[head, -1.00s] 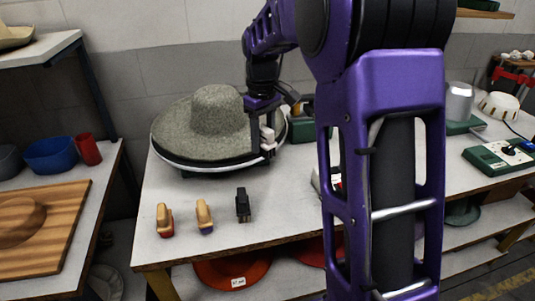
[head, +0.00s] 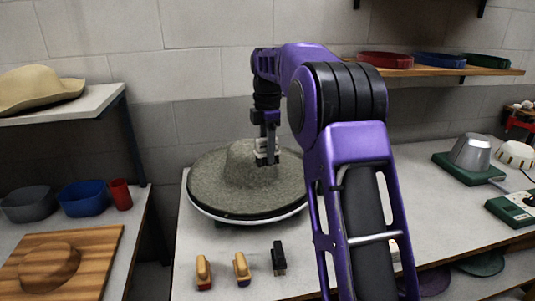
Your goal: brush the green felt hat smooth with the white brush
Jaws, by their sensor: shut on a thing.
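The felt hat (head: 219,184), greyish green with a wide brim, lies on a round stand (head: 250,217) with a pale rim on the table. My gripper (head: 267,153) is over the right part of the hat's crown. It is shut on the white brush (head: 262,146), which is small and partly hidden by the fingers. The brush is at the crown's upper right; I cannot tell for sure whether it touches the felt.
Two wooden-handled brushes, one red-based (head: 203,272) and one blue-based (head: 241,268), and a black brush (head: 279,258) stand at the table's front. A wooden board (head: 95,250) is at left. A grey block on a green base (head: 470,155) is at right.

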